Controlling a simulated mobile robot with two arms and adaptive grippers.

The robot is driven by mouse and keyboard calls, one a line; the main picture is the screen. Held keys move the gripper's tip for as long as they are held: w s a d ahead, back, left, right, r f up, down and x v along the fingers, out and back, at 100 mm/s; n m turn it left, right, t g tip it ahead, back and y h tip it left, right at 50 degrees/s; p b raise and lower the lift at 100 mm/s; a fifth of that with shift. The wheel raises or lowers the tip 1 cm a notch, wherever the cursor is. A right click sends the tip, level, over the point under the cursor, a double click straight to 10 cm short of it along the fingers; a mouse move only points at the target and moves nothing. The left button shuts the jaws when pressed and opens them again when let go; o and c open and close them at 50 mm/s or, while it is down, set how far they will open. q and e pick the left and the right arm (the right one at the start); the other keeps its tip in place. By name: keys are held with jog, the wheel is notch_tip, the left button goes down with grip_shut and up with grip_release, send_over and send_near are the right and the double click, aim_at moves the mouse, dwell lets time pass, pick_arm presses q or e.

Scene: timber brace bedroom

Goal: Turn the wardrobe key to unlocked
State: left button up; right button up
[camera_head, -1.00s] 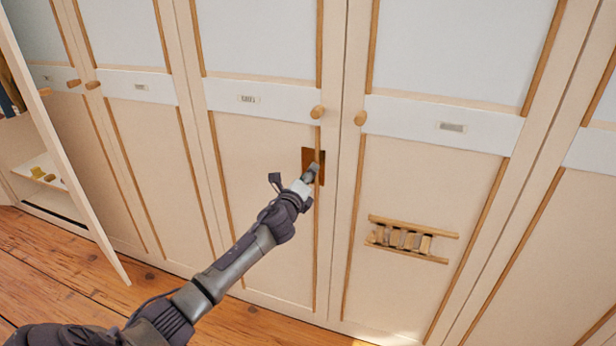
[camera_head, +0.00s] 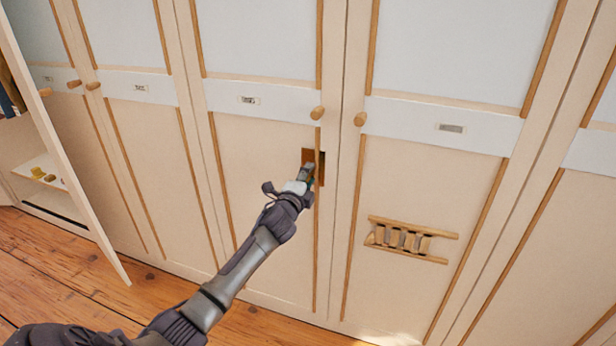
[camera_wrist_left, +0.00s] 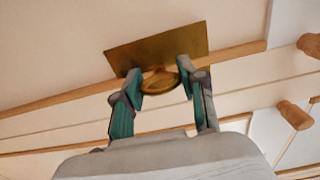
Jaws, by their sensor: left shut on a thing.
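The wardrobe key is a brass-coloured piece (camera_wrist_left: 160,80) on a brown-gold lock plate (camera_wrist_left: 185,45), which also shows on the wardrobe door in the head view (camera_head: 308,156). My left gripper (camera_head: 311,170) reaches up to the plate and covers most of its middle there. In the left wrist view my left gripper's two fingers (camera_wrist_left: 160,78) are on either side of the key, shut on it. The fingers hide the key's sides. The key is too small and covered in the head view to tell its angle. My right gripper is not in view.
Round wooden knobs (camera_head: 318,112) and (camera_head: 361,119) are knobs above the lock. A small wooden rack (camera_head: 412,240) is fixed on the door to the right. A wardrobe door (camera_head: 75,160) stands open at the left. Wooden floor (camera_head: 60,270) lies below.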

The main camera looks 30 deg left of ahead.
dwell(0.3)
pick_arm(q)
jog(key=o, duration=1.2)
jog(key=shift+c, duration=0.2)
jog(key=shift+s, duration=0.15)
jog(key=v, duration=1.1)
jog(key=shift+s, duration=0.4)
jog(key=shift+f, duration=0.15)
